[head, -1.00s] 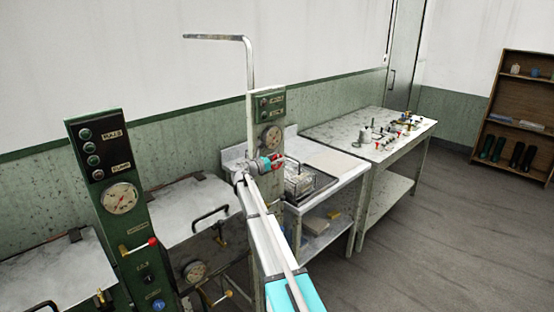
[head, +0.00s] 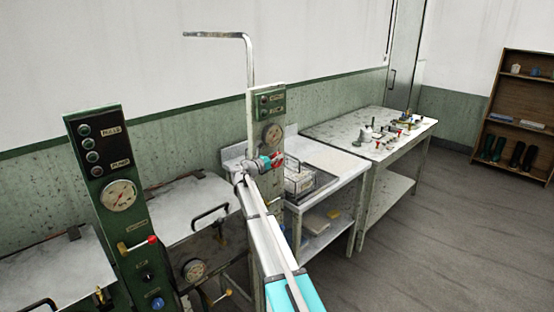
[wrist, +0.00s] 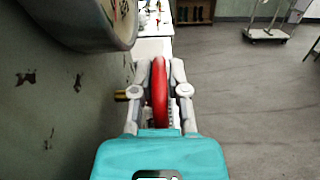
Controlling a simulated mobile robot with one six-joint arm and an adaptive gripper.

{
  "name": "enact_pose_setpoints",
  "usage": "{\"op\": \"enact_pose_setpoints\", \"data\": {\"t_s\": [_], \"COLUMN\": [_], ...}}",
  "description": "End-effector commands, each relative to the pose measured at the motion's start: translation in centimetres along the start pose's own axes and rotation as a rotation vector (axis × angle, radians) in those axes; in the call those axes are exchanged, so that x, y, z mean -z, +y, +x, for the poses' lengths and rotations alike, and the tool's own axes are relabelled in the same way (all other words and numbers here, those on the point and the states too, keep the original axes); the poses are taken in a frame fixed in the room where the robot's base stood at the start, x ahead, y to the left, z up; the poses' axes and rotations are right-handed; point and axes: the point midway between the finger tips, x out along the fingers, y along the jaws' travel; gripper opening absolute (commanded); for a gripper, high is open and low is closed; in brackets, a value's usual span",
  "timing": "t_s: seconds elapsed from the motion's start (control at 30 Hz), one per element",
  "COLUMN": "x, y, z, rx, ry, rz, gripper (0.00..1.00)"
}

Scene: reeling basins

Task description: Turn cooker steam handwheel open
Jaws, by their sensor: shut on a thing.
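The red steam handwheel (wrist: 159,92) stands edge-on between the two fingers of my gripper (wrist: 158,75) in the wrist view. The fingers are shut on its rim, one on each side. A brass stem (wrist: 123,96) shows to the left of the wheel. In the head view the red handwheel (head: 277,160) is at the green cooker panel (head: 268,108), below its round gauge (head: 271,135). My arm reaches up to it from the lower right and hides part of the wheel and panel.
A large round gauge (wrist: 88,20) hangs close at the upper left in the wrist view. A wire basket (head: 308,184) sits on the white table right of the panel. A taller pipe (head: 249,70) rises behind.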

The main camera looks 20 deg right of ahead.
Motion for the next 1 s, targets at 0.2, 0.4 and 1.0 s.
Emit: {"op": "enact_pose_setpoints", "data": {"t_s": [0.2,0.4,1.0], "x": [0.57,0.73,0.55], "y": [0.21,0.24,0.32], "z": [-0.18,-0.40,-0.96], "rx": [-0.004,-0.004,-0.005], "ry": [-0.104,-0.232,-0.576], "rz": [-0.002,-0.002,-0.002], "gripper": [0.00,0.00,0.00]}}
